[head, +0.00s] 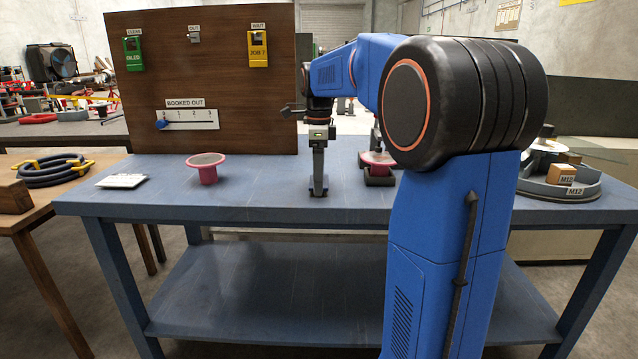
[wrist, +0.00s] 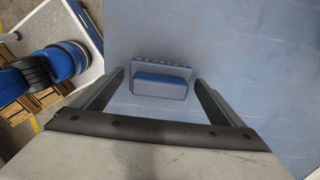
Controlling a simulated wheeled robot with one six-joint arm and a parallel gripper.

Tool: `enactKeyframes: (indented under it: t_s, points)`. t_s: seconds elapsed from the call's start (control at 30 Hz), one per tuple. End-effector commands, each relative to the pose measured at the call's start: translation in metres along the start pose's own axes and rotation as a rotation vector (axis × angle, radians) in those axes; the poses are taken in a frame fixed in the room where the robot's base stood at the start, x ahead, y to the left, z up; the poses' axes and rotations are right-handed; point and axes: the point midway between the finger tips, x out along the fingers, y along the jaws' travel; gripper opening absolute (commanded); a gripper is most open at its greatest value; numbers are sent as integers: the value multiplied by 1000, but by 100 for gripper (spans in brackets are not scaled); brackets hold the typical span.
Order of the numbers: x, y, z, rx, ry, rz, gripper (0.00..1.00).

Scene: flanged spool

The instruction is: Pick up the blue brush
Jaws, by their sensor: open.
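The blue brush (wrist: 160,85) lies on the blue bench top, a small block with a paler toothed strip along its far side in the wrist view. My gripper (wrist: 158,78) points down with its fingers apart, one on each side of the brush. Small gaps seem to show between brush and fingers; contact is hard to tell. In the head view my gripper (head: 318,186) is low over the middle of the bench (head: 260,190), and the brush is hard to make out at its fingertips.
A pink flanged spool (head: 207,170) stands left of my gripper, and another pink spool (head: 378,160) sits in a dark holder to the right. A wooden board (head: 205,75) rises behind. A grey round tray (head: 535,185) holds blocks at far right. A white card (head: 122,181) lies at left.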

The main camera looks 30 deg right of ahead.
Motion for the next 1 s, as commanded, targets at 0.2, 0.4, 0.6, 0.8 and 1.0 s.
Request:
enactKeyframes:
  t_s: [0.2, 0.4, 0.6, 0.8, 1.0]
  points:
    - [12, 0, 0, 0, 0, 0, 92]
    - [12, 0, 0, 0, 0, 0, 87]
    - [12, 0, 0, 0, 0, 0, 50]
    - [12, 0, 0, 0, 0, 0, 50]
    - [-4, 0, 0, 0, -1, -2, 50]
